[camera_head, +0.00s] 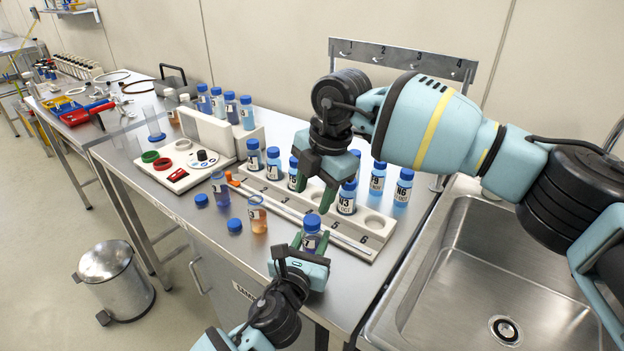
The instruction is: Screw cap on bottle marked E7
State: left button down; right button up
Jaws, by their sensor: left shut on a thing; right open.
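My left gripper (312,244) is shut on a small bottle (311,241) near the front edge of the bench. A blue cap (311,223) shows on top of this bottle; I cannot tell how tightly it sits. The bottle's marking is too small to read, and the gripper hides part of its body. My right gripper (316,191) is open above and slightly behind it, fingers pointing down, apart from the cap. An uncapped bottle with orange liquid (258,221) stands to the left. Loose blue caps lie on the bench, one near it (235,225) and one farther left (201,200).
A numbered white rack (346,238) holds several capped bottles close behind my grippers. An orange-ended rod (268,196) lies along it. A white device (205,155) stands left. The sink (480,275) is right, and a bin (112,275) stands on the floor.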

jog(key=n, duration=0.7)
jog(key=shift+w+r+n, duration=0.1)
jog(key=shift+r+n, duration=0.05)
jog(key=shift+n, duration=0.25)
jog(key=n, duration=0.6)
jog(key=shift+a+r+h, duration=0.1)
jog(key=shift+r+h, duration=0.1)
jog(key=shift+h, duration=0.2)
jog(key=n, duration=0.7)
jog(key=shift+r, duration=0.2)
jog(key=n, duration=0.6)
jog(key=shift+r+n+h, duration=0.15)
jog(key=shift+n+h, duration=0.15)
jog(key=n, duration=0.5)
jog(key=shift+r+n, duration=0.15)
jog(key=shift+n, duration=0.25)
jog(key=n, duration=0.4)
jog(key=shift+a+r+n+g, duration=0.1)
jog(key=shift+n+g, duration=0.2)
jog(key=n, duration=0.4)
jog(key=shift+r+h, duration=0.15)
jog(key=shift+h, duration=0.25)
jog(key=n, duration=0.5)
jog(key=shift+r, duration=0.1)
